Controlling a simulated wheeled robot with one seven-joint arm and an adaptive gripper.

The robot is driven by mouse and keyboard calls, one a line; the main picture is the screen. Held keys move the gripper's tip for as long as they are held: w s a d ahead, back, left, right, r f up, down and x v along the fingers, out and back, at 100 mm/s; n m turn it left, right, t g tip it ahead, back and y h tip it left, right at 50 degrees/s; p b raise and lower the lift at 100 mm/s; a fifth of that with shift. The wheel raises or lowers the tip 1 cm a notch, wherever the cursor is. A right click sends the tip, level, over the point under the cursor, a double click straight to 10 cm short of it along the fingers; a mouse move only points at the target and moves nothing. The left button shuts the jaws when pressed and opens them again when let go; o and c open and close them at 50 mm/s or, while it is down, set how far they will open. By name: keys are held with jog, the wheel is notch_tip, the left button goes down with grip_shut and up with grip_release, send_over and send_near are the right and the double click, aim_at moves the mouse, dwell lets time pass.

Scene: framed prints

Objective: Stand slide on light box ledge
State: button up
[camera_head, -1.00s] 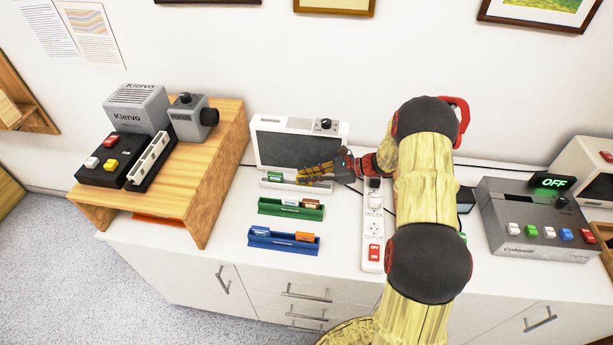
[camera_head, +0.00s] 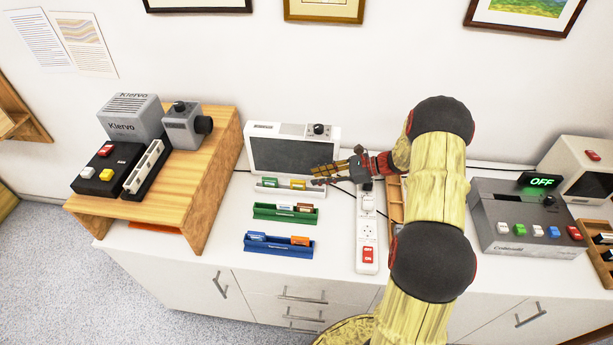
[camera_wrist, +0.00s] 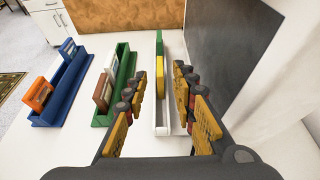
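The light box (camera_head: 290,153) stands against the wall with a dark screen. A white ledge (camera_head: 285,192) runs along its front. A green slide (camera_head: 268,182) and a yellow slide (camera_head: 298,184) stand upright in the ledge, side by side along its length. In the wrist view the yellow slide (camera_wrist: 160,85) is nearer and the green slide (camera_wrist: 159,43) is beyond it. My gripper (camera_head: 316,175) is open and empty, just right of the yellow slide. In the wrist view its fingers (camera_wrist: 161,92) straddle the ledge line, apart from the slide.
A green rack (camera_head: 287,215) and a blue rack (camera_head: 280,246) hold slides in front of the ledge. A power strip (camera_head: 367,235) lies to the right. A wooden riser (camera_head: 215,165) bears grey devices on the left. A grey box (camera_head: 520,215) stands at right.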

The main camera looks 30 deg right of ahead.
jog(key=v, duration=0.4)
jog(key=s+a+r+n+g+h, duration=0.25)
jog(key=s+a+r+n, duration=0.35)
jog(key=a+r, duration=0.3)
jog(key=s+a+r+n+g+h, duration=0.25)
jog(key=s+a+r+n, duration=0.3)
jog(key=a+r, duration=0.35)
jog(key=s+a+r+n+t+h, duration=0.1)
jog(key=s+a+r+n+h, duration=0.1)
jog(key=s+n, duration=0.4)
jog(key=s+a+r+n+t+h, duration=0.2)
jog(key=s+r+n+h, duration=0.2)
jog(key=s, duration=0.7)
jog(key=shift+s+r+n+p, duration=0.45)
jog(key=shift+r+n, duration=0.7)
jog(key=shift+n, duration=0.5)
jog(key=shift+o, duration=0.4)
jog(key=shift+w, duration=0.1)
